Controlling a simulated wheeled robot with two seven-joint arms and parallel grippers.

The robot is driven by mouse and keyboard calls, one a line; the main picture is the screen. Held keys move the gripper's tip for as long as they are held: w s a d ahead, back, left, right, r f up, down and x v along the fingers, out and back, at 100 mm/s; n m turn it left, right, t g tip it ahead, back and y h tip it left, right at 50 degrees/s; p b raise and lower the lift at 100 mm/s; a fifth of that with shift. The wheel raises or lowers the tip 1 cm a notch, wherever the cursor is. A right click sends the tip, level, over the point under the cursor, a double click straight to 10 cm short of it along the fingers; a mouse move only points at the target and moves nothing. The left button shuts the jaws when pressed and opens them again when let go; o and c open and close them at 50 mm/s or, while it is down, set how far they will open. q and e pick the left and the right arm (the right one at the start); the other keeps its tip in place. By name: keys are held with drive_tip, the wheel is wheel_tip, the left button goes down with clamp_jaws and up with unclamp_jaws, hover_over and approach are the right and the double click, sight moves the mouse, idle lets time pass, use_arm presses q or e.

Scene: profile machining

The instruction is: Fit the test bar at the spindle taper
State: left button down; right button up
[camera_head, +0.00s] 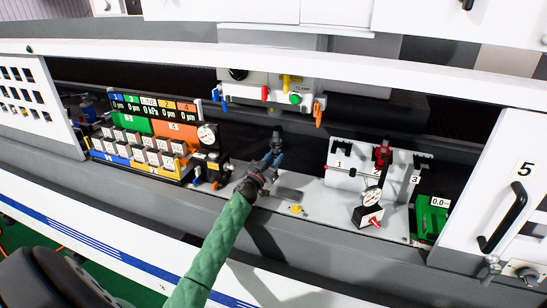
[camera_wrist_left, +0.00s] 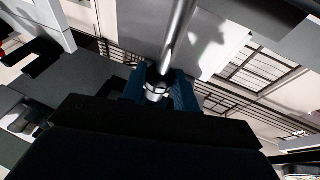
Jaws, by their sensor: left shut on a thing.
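My left gripper (camera_head: 273,158) reaches in from below on a green-sleeved arm, over the grey machine bed. In the left wrist view its blue fingers (camera_wrist_left: 160,88) are shut on a shiny metal bar, the test bar (camera_wrist_left: 178,38). The bar sticks out beyond the fingertips towards the top of that view. In the head view only a short dark end shows above the fingers, and the bar is hard to make out. I cannot clearly pick out the spindle taper in either view. My right gripper is not in view.
A rack of numbered blocks with a coloured display (camera_head: 150,130) stands left of the gripper. A white fixture (camera_head: 345,180) with a dial gauge (camera_head: 371,198) and a green box (camera_head: 430,218) stand right. A white unit with coloured knobs (camera_head: 270,90) is behind. A white door (camera_head: 497,190) bounds the right.

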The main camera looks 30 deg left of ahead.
sight(273, 147)
use_arm(q)
drive_tip(key=shift+a+r, duration=0.25)
drive_tip(key=shift+a, duration=0.15)
drive_tip(key=shift+w+a+r+p, duration=0.15)
drive_tip(key=shift+r+p, duration=0.2)
drive_tip(key=shift+p, duration=0.2)
drive_tip(key=shift+w+r+p, duration=0.25)
drive_tip(key=shift+r+p, duration=0.1)
drive_tip(key=shift+p, duration=0.1)
drive_tip(key=shift+r, duration=0.35)
drive_tip(key=shift+s+d+r+p, duration=0.15)
drive_tip(key=shift+d+r+p, duration=0.05)
drive_tip(key=shift+r+p, duration=0.55)
drive_tip(key=shift+r, duration=0.2)
drive_tip(key=shift+s, duration=0.1)
